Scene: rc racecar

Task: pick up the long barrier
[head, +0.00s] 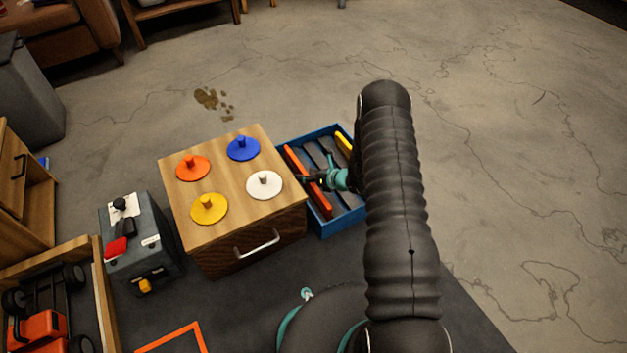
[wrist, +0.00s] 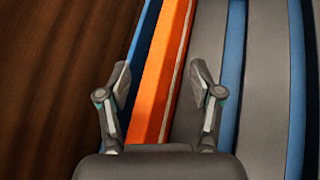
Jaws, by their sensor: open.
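The long barrier is an orange-red bar (head: 293,162) lying lengthwise in the left slot of a blue tray (head: 341,225). In the wrist view the bar (wrist: 163,60) runs up the picture between my fingers. My gripper (head: 309,180) is open over the bar, near its middle in the head view. In the wrist view one finger of my gripper (wrist: 160,78) is on each side of it. I cannot tell whether the fingers touch it or how high they are above it.
A wooden cabinet (head: 225,175) with coloured knobbed discs stands directly left of the tray. A yellow bar (head: 344,142) lies in the tray's far right part. Grey slots with blue dividers lie to the right. Open concrete floor (head: 510,150) extends right.

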